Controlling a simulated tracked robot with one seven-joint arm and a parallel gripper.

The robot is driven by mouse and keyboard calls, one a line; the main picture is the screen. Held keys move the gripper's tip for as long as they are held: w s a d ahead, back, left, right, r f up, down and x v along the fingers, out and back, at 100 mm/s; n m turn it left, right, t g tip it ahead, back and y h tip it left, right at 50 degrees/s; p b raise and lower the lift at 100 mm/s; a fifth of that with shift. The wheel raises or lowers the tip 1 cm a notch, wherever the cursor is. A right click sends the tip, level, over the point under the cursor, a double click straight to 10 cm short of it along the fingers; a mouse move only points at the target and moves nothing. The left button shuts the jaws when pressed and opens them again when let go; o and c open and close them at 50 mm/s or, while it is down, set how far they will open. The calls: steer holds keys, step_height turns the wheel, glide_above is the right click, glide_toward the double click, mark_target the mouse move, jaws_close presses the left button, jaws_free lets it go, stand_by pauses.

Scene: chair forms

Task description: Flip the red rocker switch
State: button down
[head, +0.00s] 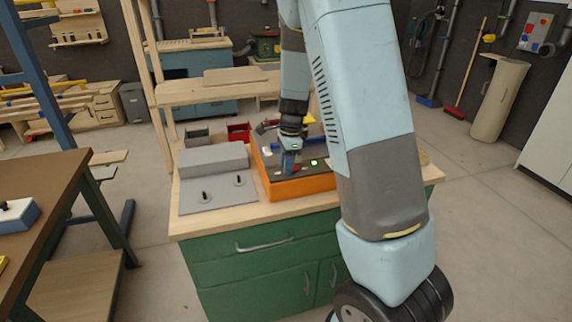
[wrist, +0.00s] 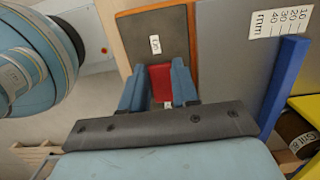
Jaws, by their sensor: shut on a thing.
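The red rocker switch (wrist: 161,80) shows in the wrist view between my two blue fingers, on a dark panel face (wrist: 150,24). In the head view a small bit of red (head: 291,172) shows at the fingertips, on the top of an orange-sided box (head: 303,187) on the workbench. My gripper (head: 289,168) points down at this panel. In the wrist view my gripper (wrist: 159,84) has its fingers on either side of the red switch, shut on it. The switch's lower end is partly hidden by the gripper's body, so its tilt cannot be told.
A small white label (wrist: 155,44) sits above the switch. A lit green lamp (head: 314,162) is on the box to the right. A grey unit with two levers (head: 213,187) stands left on the bench. A blue bar (wrist: 285,85) and a millimetre scale (wrist: 279,22) lie to the right.

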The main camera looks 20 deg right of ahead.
mark_target(303, 169)
steer(key=shift+d+r+y, duration=0.1)
steer(key=shift+d+y, duration=0.15)
steer(key=shift+y, duration=0.45)
steer(key=shift+d+y, duration=0.2)
steer(key=shift+y, duration=0.5)
steer(key=c, duration=0.8)
jaws_free()
steer(key=shift+c, duration=0.2)
steer(key=shift+r, duration=0.2)
steer(key=v, duration=1.3)
steer(key=shift+d, duration=0.2)
steer(key=shift+r, duration=0.2)
steer(key=s+a+r+n+t+h, duration=0.1)
steer(key=s+r+n, duration=0.3)
steer(key=s, duration=0.5)
steer(key=s+a+r+n+t+h, duration=0.1)
steer(key=s+r+n, duration=0.3)
steer(key=s+n, duration=0.4)
steer(key=s+a+r+n+t+h, duration=0.2)
steer(key=s+n, duration=0.4)
steer(key=s, duration=0.5)
step_height(303, 169, up, 2)
steer(key=shift+a+r+t, duration=0.15)
steer(key=shift+a+t, duration=0.35)
steer(key=shift+t, duration=0.3)
